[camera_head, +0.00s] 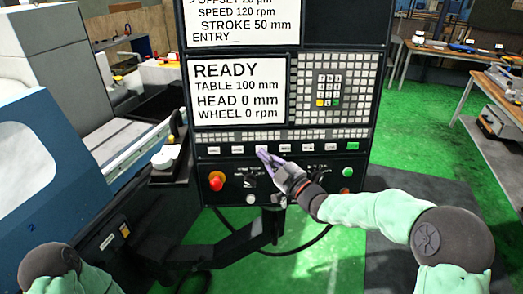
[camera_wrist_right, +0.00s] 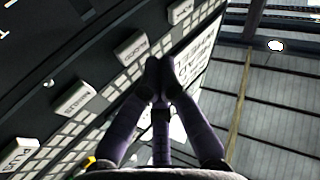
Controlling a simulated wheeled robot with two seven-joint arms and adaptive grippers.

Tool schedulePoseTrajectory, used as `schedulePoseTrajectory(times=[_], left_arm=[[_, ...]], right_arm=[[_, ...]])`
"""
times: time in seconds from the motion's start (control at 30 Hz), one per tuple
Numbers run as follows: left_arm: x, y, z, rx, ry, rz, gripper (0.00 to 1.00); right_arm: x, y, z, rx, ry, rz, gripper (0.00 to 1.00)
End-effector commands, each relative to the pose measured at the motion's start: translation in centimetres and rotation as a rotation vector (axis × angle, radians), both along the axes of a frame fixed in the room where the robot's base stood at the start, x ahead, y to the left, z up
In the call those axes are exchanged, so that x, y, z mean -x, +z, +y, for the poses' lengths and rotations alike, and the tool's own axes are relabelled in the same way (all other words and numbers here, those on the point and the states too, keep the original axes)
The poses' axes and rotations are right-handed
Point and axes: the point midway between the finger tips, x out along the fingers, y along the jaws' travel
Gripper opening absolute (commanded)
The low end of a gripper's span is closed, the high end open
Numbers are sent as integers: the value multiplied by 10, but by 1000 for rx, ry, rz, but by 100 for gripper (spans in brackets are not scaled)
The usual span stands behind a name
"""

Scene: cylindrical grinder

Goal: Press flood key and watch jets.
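The control panel (camera_head: 200,181) of the grinder stands in front of me with a row of white keys. Their labels are too small to read, so I cannot tell which is the flood key. My right gripper (camera_head: 263,154) is at this row, its tips over or just in front of a key left of the middle; contact cannot be told. In the right wrist view its fingers (camera_wrist_right: 160,66) are together and empty, close to a white key (camera_wrist_right: 131,48). The screen (camera_head: 238,91) reads READY, TABLE 100 mm, HEAD 0 mm, WHEEL 0 rpm. My left gripper is out of view. No jets show.
A red stop button (camera_head: 216,181) sits below the keys at left. A green key (camera_head: 352,146) ends the row at right, with a green button (camera_head: 347,172) below it. The grinder's blue-grey housing (camera_head: 45,165) stands at left. Workbenches (camera_head: 497,95) stand at right.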

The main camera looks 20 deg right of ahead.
Motion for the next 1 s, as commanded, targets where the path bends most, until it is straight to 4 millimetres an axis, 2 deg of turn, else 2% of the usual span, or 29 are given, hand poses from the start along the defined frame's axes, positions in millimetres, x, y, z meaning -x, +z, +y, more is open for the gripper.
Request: schedulePoseTrajectory(times=[0.5,1.0], left_arm=[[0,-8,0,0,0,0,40],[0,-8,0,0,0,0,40]], right_arm=[[41,8,8,0,-1,-1,0],[44,8,9,0,0,0,0]])
